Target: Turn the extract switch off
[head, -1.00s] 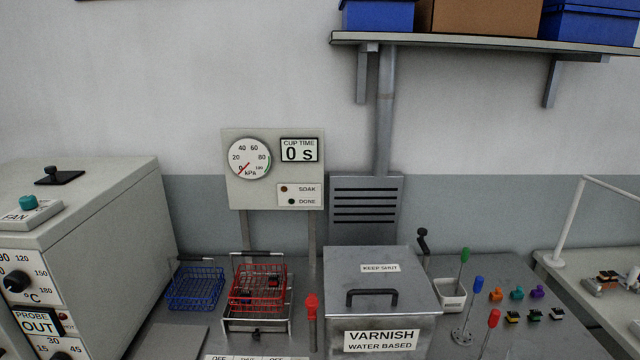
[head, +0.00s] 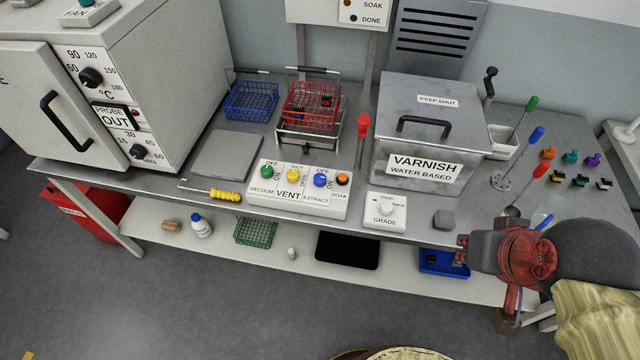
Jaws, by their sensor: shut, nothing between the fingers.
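The extract switch (head: 320,180) is a blue knob on the white control box at the front of the bench, above the label EXTRACT. My gripper (head: 462,250) is at the right, near the bench's front edge, well apart from the switch. It is shut and empty.
A white GRADE dial box (head: 385,212) and a grey block (head: 444,219) lie between the control box and my gripper. The varnish tank (head: 425,130) stands behind. A red-handled lever (head: 362,135) rises behind the switches. A yellow-handled tool (head: 226,196) lies left.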

